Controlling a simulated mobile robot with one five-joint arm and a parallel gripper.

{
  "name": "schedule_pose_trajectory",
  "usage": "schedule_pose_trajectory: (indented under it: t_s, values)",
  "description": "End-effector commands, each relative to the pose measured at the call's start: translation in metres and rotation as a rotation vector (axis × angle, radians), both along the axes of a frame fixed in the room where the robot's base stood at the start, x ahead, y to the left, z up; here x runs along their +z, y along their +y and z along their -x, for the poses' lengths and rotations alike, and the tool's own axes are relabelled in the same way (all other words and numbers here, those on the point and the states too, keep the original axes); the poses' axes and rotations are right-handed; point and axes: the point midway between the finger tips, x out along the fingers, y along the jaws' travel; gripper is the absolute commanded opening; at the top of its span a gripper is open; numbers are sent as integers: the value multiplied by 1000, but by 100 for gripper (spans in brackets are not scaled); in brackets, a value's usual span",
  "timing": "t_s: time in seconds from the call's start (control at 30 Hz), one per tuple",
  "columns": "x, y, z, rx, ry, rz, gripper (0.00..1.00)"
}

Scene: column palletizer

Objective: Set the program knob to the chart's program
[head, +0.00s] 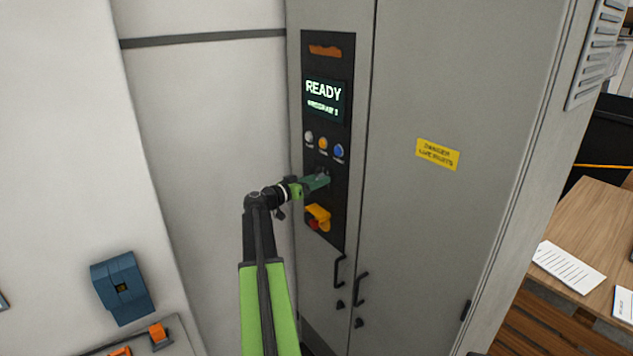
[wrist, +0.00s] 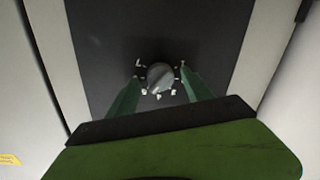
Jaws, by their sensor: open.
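The program knob (wrist: 160,76) is a round grey knob on the black panel, ringed by small white marks, in the wrist view. My gripper (wrist: 157,84) is open, with one green finger on each side of the knob. I cannot tell whether the fingers touch it. In the head view my gripper (head: 325,177) is at the panel below the buttons and mostly hides the knob. The display (head: 325,100) reads READY with a smaller line under it that looks like a program number, too blurred to be sure. I cannot identify the chart in these views.
White, orange and blue buttons (head: 323,144) sit above my gripper. A yellow part with red beside it (head: 318,216) is just below. Dark door handles (head: 340,270) stick out lower down. A wooden table (head: 590,235) with papers is at the right.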

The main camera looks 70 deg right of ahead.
Motion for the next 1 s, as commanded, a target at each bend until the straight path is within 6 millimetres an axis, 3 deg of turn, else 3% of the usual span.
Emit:
schedule_pose_trajectory:
  t_s: [0.17,0.6,0.8,1.0]
  values:
    - [1,23,-11,3,0,0,59]
    - [4,126,-68,2,0,0,59]
    - [4,148,-81,1,0,0,59]
    - [4,152,-83,-1,0,-1,59]
